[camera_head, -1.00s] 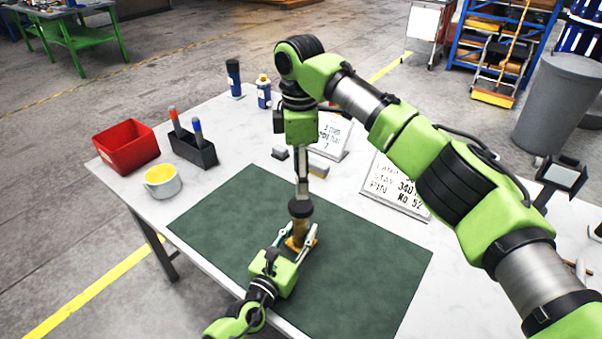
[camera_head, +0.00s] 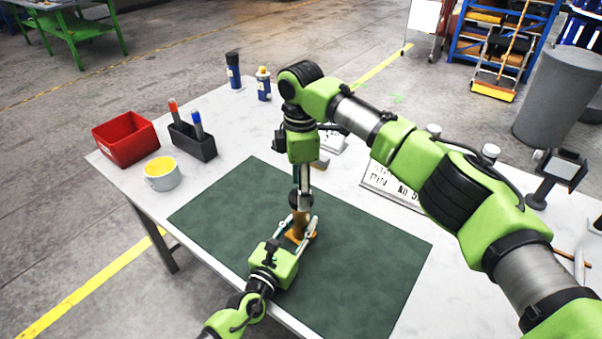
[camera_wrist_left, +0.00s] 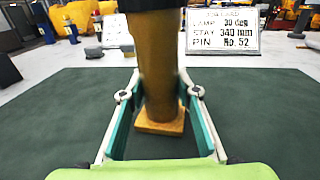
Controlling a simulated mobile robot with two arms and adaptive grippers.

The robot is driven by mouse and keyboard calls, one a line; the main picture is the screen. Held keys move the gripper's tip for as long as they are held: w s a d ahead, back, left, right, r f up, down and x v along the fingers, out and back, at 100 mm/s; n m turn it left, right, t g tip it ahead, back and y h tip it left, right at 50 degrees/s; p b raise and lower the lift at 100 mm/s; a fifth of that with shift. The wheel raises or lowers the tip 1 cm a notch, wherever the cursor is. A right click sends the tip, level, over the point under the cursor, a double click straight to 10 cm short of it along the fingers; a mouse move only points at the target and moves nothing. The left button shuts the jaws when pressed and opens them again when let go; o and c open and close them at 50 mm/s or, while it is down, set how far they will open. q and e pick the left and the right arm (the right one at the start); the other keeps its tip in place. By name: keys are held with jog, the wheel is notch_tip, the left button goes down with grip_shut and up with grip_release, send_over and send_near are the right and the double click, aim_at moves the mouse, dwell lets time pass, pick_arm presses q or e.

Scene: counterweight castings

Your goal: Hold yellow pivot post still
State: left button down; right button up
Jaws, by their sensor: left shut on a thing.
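The yellow-brown pivot post (camera_head: 299,229) stands upright on its square foot on the green mat (camera_head: 215,210). In the left wrist view the post (camera_wrist_left: 161,90) rises between the two fingers. My left gripper (camera_head: 299,228) comes in low from the front and is shut on the post's lower part. It also shows in the left wrist view (camera_wrist_left: 159,94). My right gripper (camera_head: 301,197) points straight down over the post's top, at a dark round part there. Its fingertips are too small and overlapped to tell whether they grip. The post's top is hidden in the wrist view by a dark shape.
Two bottles stand at the back. A printed sign (camera_wrist_left: 222,31) stands behind the mat. My right arm spans the right side. Much of the mat is bare.

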jog(key=shift+f, duration=0.95)
jog(key=c, duration=1.1)
jog(key=shift+c, duration=0.2)
